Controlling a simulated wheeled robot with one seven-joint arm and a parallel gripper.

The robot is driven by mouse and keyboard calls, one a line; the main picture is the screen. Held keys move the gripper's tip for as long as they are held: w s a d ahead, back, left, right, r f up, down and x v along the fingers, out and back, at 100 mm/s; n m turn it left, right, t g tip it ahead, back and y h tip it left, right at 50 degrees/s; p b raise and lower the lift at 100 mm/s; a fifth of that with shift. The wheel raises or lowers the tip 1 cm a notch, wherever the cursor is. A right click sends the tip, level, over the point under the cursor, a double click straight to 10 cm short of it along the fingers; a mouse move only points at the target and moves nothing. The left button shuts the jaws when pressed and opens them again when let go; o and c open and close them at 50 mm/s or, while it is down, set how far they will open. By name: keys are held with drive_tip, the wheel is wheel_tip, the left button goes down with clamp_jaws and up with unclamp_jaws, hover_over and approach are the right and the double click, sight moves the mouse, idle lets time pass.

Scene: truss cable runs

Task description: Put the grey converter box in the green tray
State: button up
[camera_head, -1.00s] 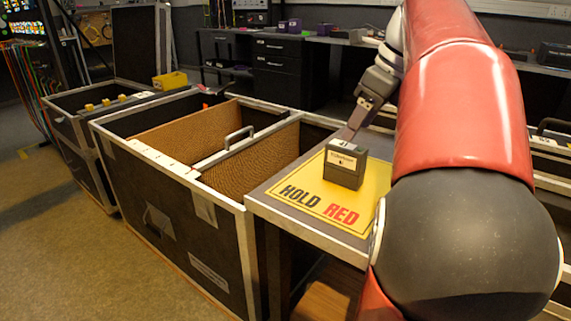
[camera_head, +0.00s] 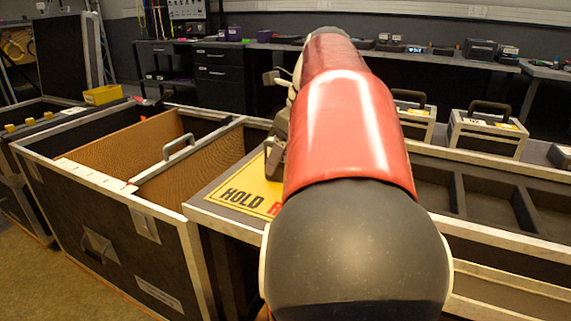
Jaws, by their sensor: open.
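The grey converter box (camera_head: 275,160) shows only as a dark left edge on the yellow "HOLD RED" sign (camera_head: 232,197). My red arm hides the rest of it. My gripper (camera_head: 272,77) shows only in part, as small grey pieces beyond the left side of my arm. It is open and appears above and apart from the box. I see no green tray in this view.
A large open case (camera_head: 107,184) with brown dividers stands at the left. A yellow bin (camera_head: 103,95) sits behind it. Two handled grey cases (camera_head: 487,136) (camera_head: 415,120) and an empty compartmented case (camera_head: 475,217) are at the right. A long bench runs along the back.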

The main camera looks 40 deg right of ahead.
drive_tip(key=c, duration=1.2)
clamp_jaws()
drive_tip(key=shift+r, duration=0.15)
